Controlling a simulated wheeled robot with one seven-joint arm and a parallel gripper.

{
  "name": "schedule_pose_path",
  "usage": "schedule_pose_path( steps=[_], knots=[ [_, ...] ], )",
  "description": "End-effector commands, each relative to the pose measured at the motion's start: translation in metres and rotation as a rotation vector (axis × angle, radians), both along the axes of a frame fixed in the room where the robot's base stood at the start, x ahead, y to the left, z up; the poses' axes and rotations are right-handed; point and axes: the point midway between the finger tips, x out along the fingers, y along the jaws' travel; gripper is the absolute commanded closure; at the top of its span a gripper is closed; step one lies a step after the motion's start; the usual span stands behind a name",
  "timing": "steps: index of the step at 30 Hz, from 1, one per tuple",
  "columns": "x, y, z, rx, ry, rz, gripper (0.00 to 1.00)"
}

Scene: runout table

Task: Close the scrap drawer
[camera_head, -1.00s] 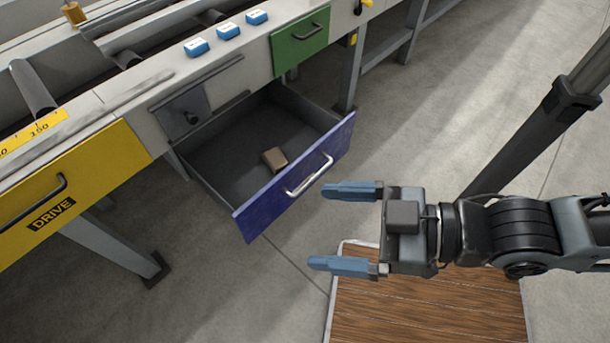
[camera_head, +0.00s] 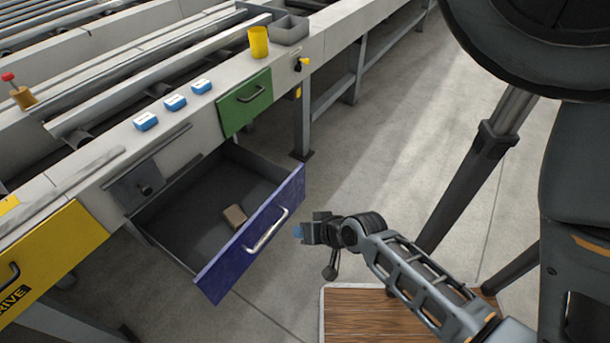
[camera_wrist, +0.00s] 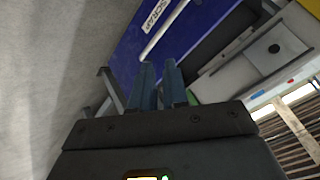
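The scrap drawer stands pulled well out under the table. Its blue front (camera_head: 252,232) has a silver bar handle (camera_head: 266,231), and a small brown block (camera_head: 235,216) lies inside. In the wrist view, the blue front (camera_wrist: 190,25) shows part of a "SCRAP" label, and the handle (camera_wrist: 163,32) lies just beyond my fingertips. My gripper (camera_head: 298,231) is just right of the drawer front, close to the handle. In the wrist view, my gripper's blue fingers (camera_wrist: 159,65) are close together with a narrow gap and nothing visible between them. Contact with the front or handle cannot be told.
A green drawer (camera_head: 245,102) and a yellow "DRIVE" drawer (camera_head: 50,262) flank the scrap drawer, both shut. Three blue blocks (camera_head: 175,102) and a yellow cup (camera_head: 258,42) stand on the table. A wooden platform (camera_head: 365,315) lies on the floor below my arm.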

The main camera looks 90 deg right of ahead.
Motion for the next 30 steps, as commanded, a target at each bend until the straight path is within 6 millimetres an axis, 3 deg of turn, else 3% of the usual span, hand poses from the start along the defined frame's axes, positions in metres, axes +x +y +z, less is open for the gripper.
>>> schedule_pose_path(
  steps=[1, 4, 6, 12, 20, 30],
  knots=[
    [-0.005, -0.023, -0.002, 0.053, -0.021, -0.082, 0.91],
    [-0.018, -0.057, -0.01, 0.174, -0.078, -0.219, 1.0],
    [-0.029, -0.081, -0.011, 0.254, -0.131, -0.31, 1.0],
    [-0.061, -0.137, -0.002, 0.423, -0.302, -0.487, 1.0],
    [-0.078, -0.163, 0.007, 0.497, -0.405, -0.55, 1.0],
    [-0.048, -0.181, -0.026, 0.498, -0.405, -0.55, 1.0]
  ],
)
